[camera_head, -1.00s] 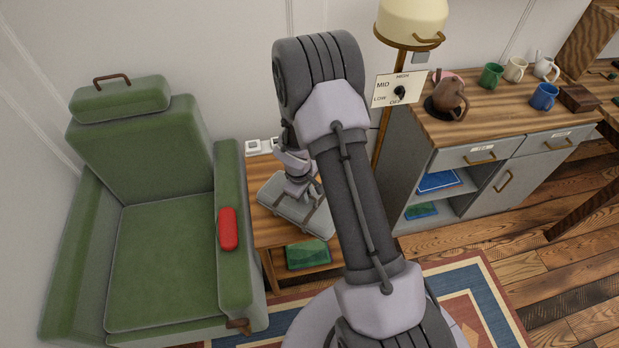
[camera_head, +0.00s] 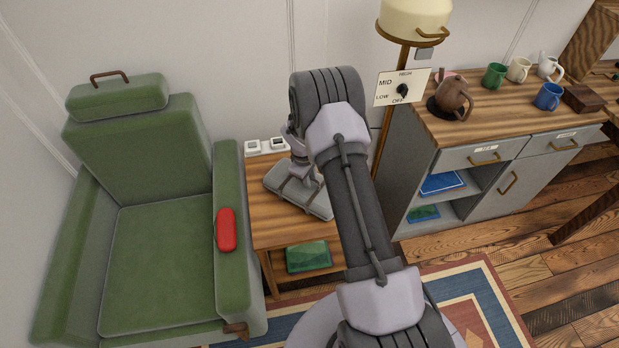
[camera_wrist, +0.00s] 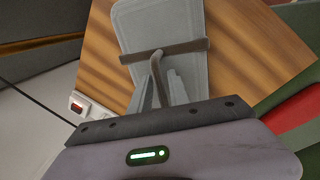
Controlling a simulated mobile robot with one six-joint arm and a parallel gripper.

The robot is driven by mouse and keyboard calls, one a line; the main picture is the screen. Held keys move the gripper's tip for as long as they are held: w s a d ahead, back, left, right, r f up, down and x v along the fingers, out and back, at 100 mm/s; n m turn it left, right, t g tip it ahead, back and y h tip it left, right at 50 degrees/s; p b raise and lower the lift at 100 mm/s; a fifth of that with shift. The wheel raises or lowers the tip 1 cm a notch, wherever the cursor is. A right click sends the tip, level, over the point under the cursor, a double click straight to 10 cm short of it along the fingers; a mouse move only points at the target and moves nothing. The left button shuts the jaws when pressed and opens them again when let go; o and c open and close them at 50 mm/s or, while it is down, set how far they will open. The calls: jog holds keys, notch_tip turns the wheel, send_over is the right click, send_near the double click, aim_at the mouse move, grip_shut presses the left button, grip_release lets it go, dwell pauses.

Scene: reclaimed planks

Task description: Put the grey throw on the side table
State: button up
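The grey throw (camera_head: 298,199) is a folded flat bundle with brown straps. It is over the top of the wooden side table (camera_head: 268,232), beside the green armchair. My gripper (camera_head: 300,176) is above it, partly hidden by my arm. In the wrist view the throw (camera_wrist: 188,28) lies straight ahead of my gripper (camera_wrist: 163,92), whose fingers close around its brown strap handle (camera_wrist: 157,68). The table top (camera_wrist: 236,50) spreads around and behind it. I cannot tell whether the throw touches the table top.
The green armchair (camera_head: 160,260) stands left, with a red item (camera_head: 226,230) on its arm. White switches or sockets (camera_head: 253,147) are behind the table, a green item (camera_head: 308,257) on its lower shelf. A floor lamp (camera_head: 412,22) and grey cabinet (camera_head: 398,195) stand right.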

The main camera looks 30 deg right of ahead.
jog(key=shift+o, duration=0.4)
jog(key=shift+r, duration=0.15)
notch_tip(320, 180, up, 16)
jog(key=s+a+f+p, duration=0.1)
jog(key=a+p, duration=0.2)
jog(key=p, duration=0.2)
notch_tip(320, 180, up, 14)
jog(key=m+t, duration=0.1)
jog(key=m, duration=0.2)
send_over(303, 191)
jog(key=s+a, duration=0.4)
jog(key=a, duration=0.1)
jog(key=s+a+r+m+t+y, duration=0.1)
jog(key=s+a+r, duration=0.3)
jog(key=s, duration=0.4)
jog(key=s+a+r+m+t+y, duration=0.1)
jog(key=s+a+r+m, duration=0.2)
jog(key=s, duration=0.6)
jog(key=s+a+r+m+t+y, duration=0.1)
jog(key=s+a+r+m+y, duration=0.1)
jog(key=s+a+r, duration=0.3)
jog(key=s+r+m, duration=0.1)
jog(key=s+r, duration=0.1)
jog(key=s, duration=0.1)
jog(key=shift+s+a+r+t, duration=0.15)
jog(key=shift+a+r+t, duration=0.05)
jog(key=shift+a+t, duration=0.2)
